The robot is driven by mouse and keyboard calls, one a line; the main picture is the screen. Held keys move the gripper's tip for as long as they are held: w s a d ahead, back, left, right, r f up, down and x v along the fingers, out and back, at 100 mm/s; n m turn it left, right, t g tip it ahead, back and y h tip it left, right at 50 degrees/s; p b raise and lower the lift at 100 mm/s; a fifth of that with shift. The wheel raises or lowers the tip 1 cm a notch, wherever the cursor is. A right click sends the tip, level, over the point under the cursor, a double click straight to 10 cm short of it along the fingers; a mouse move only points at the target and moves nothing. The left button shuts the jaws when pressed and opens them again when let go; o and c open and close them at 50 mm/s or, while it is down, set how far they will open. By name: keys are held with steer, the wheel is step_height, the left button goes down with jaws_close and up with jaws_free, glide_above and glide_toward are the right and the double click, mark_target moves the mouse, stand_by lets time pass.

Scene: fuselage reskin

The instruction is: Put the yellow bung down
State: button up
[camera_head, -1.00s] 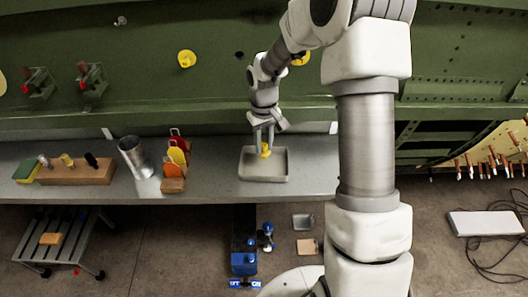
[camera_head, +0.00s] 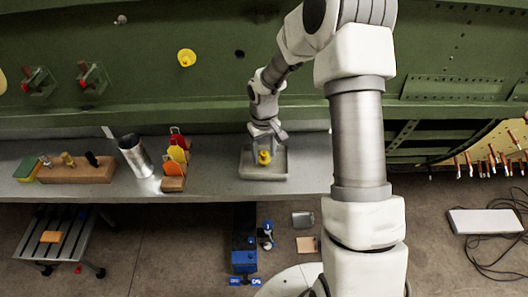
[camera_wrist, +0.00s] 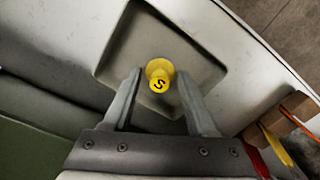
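The yellow bung (camera_head: 264,158) stands in the shallow grey tray (camera_head: 279,173) on the bench. In the wrist view the bung (camera_wrist: 160,76), with a black letter S on its end, appears between my fingertips, over the tray (camera_wrist: 205,58). My gripper (camera_head: 265,147) points down at the tray. In the wrist view my gripper (camera_wrist: 159,74) has its fingers spread, with a narrow gap on each side of the bung. Whether the bung's base is fully on the tray floor is hard to see.
Left of the tray on the bench (camera_head: 215,177) are a rack with coloured pieces (camera_head: 174,184), a metal cup (camera_head: 135,155) and a wooden block (camera_head: 80,174) holding tools. Another yellow bung (camera_head: 187,58) sits in the green fuselage skin (camera_head: 150,85) behind.

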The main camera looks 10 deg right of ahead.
mark_target(264, 153)
step_height(264, 153, up, 12)
steer(key=s+r+m+t+h, duration=0.1)
steer(key=s+r+t, duration=0.1)
steer(key=s+r, duration=0.9)
steer(key=s+r+m+t+y, duration=0.1)
steer(key=s+r+t, duration=0.2)
steer(key=s, duration=1.1)
steer(key=shift+d+r+m+t, duration=0.3)
steer(key=shift+r+m, duration=0.1)
steer(key=shift+r, duration=0.65)
